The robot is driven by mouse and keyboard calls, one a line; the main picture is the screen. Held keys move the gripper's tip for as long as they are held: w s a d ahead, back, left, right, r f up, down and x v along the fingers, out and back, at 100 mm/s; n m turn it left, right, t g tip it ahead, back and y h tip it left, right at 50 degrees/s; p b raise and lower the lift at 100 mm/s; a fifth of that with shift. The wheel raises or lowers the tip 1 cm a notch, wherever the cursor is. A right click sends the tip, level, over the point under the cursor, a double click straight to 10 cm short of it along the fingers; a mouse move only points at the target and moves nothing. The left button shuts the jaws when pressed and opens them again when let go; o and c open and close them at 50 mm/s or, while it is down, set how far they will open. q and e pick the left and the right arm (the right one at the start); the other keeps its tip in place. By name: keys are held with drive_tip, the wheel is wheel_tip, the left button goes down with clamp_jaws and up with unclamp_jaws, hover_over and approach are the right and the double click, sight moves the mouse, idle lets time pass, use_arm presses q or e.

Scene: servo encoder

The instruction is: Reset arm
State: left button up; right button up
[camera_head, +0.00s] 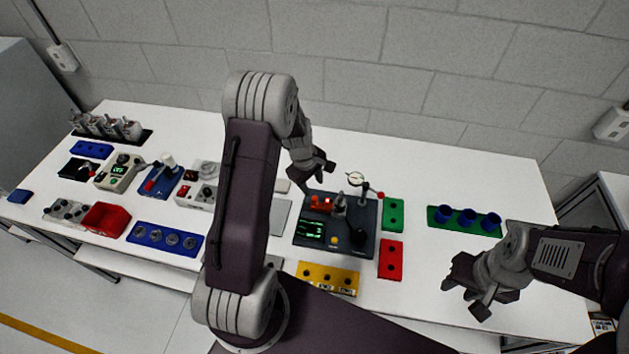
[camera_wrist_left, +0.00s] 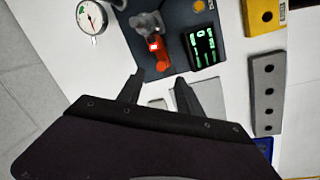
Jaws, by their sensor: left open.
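My left gripper (camera_head: 313,175) hangs in the air by the back left corner of a dark test station (camera_head: 364,247). In the left wrist view its two fingers (camera_wrist_left: 160,80) are apart, with nothing between them. The station carries a green-lit display (camera_head: 311,229), a red part (camera_head: 321,203), a grey metal part (camera_head: 339,203) and a yellow knob (camera_head: 334,240). A dial gauge (camera_head: 356,179) stands at its back edge. My right gripper (camera_head: 478,287) is over the front right of the table, its fingers spread and empty. My left arm hides part of the table's middle.
Green (camera_head: 393,214), red (camera_head: 390,260) and yellow (camera_head: 328,278) blocks surround the station. A green rack with blue cups (camera_head: 466,218) stands at right. The table's right end is clear.

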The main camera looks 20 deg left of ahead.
use_arm(q)
drive_tip(key=s+d+m+t+b, duration=0.25)
drive_tip(key=d+b, duration=0.35)
drive_tip(key=b, duration=0.3)
drive_tip(key=s+d+f+m+g+b, duration=0.2)
drive_tip(key=s+m+g, duration=0.1)
drive_tip(key=s+m, duration=0.8)
drive_tip(key=s, duration=0.4)
drive_tip(key=shift+y, duration=0.3)
